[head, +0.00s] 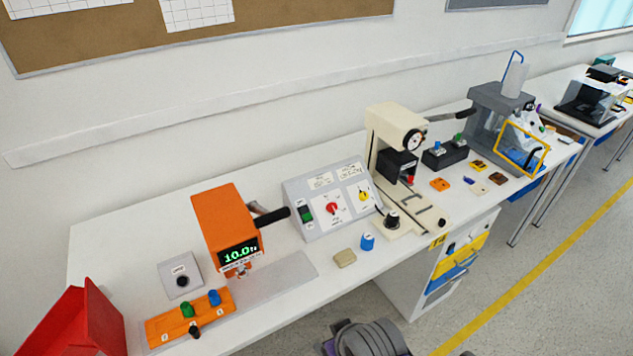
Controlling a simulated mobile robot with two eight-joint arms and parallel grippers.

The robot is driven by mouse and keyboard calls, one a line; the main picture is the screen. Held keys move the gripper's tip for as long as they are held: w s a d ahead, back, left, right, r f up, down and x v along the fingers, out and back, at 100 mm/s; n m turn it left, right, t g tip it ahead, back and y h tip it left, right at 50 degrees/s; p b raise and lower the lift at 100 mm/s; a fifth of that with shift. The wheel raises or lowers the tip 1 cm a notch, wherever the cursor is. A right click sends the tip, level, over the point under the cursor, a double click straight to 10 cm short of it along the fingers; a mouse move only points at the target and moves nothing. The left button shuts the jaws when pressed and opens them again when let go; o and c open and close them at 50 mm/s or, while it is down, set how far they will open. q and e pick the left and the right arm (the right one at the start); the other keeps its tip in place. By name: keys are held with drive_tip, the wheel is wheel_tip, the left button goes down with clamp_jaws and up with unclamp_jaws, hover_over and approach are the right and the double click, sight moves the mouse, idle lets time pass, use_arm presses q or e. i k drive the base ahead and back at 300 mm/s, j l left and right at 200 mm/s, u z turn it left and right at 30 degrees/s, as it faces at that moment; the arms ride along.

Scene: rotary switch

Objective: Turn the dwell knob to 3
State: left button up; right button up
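A grey sloped control box (328,198) stands on the white bench near the middle of the head view. Its face carries a red knob (332,208) on a white dial plate and a yellow knob (363,196) on another plate to the right. A green switch (306,214) sits at the left of the face. The labels and dial numbers are too small to read, so I cannot tell which knob is the dwell knob or where either points. Neither of my grippers is in view.
An orange machine (227,225) with a "10.0" display and black handle stands left of the box. A cream press (396,148) stands close on the right. A blue knob-like piece (367,241) and a beige block (345,258) lie in front. The bench (301,256) has some clear room there.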

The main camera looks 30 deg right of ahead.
sight(363, 196)
drive_tip(key=z, duration=1.3)
drive_tip(key=i+l+u, duration=0.1)
drive_tip(key=u, duration=0.35)
drive_tip(key=l+u, duration=0.2)
drive_tip(key=u, duration=0.2)
drive_tip(key=l+u, duration=0.2)
drive_tip(key=u, duration=0.25)
drive_tip(key=i+l, duration=0.05)
